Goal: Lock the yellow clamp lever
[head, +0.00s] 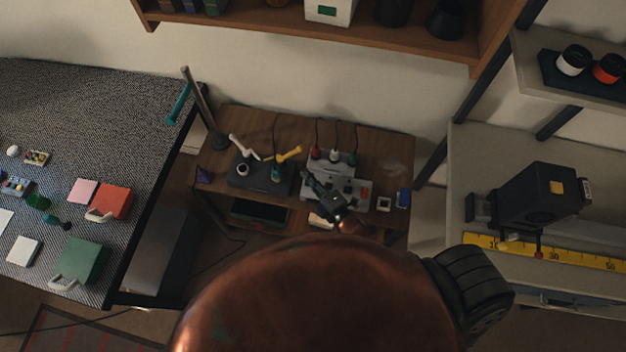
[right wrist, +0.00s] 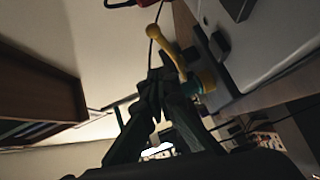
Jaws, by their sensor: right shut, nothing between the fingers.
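The yellow clamp lever (head: 288,154) sits on a teal pivot at the right end of a dark block (head: 252,176) on the small wooden table. It slants up to the right in the head view. In the right wrist view the yellow lever (right wrist: 168,48) crosses just beyond the fingertips, with its round base beside a pale surface. My right gripper (head: 309,176) is just right of and below the lever in the head view. Its dark fingers (right wrist: 160,78) are shut and empty, close to the lever; contact cannot be told. My left gripper is not in view.
A white lever (head: 243,147) stands on the same block, left of the yellow one. A grey unit (head: 349,188) with cabled plugs lies behind and right of my gripper. A wooden shelf (head: 270,20) hangs above. A grey-covered bench (head: 150,95) stands left.

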